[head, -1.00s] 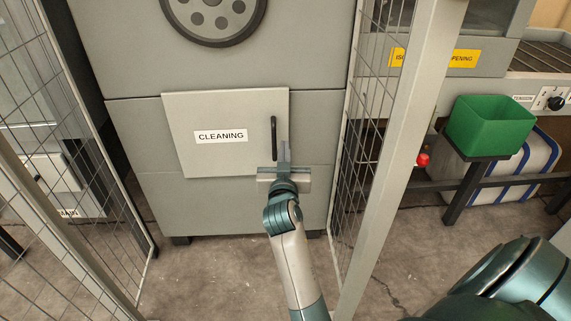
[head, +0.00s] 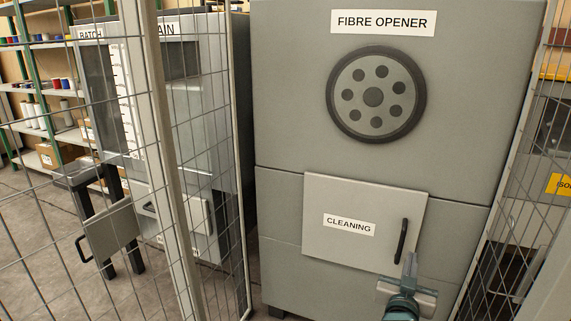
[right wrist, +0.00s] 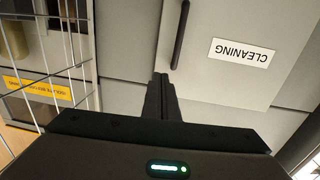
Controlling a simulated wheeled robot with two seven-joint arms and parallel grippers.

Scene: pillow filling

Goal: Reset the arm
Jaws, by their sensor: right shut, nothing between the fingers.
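My right gripper (head: 410,266) is shut and empty. In the head view it is at the lower right, in front of the fibre opener, just below the black handle (head: 401,241) of the cleaning door (head: 330,253). The cleaning door looks shut. In the right wrist view the shut fingers (right wrist: 162,97) point toward the door's edge near the black handle (right wrist: 180,35); they look apart from it. My left gripper is not in view.
The grey fibre opener (head: 300,110) with its round wheel (head: 376,94) fills the middle. Wire mesh fence panels stand left and right (head: 525,190), with a fence post (head: 165,150) at the left. Beyond the left panel are a batch machine, an open small door (head: 111,231) and shelves (head: 45,125).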

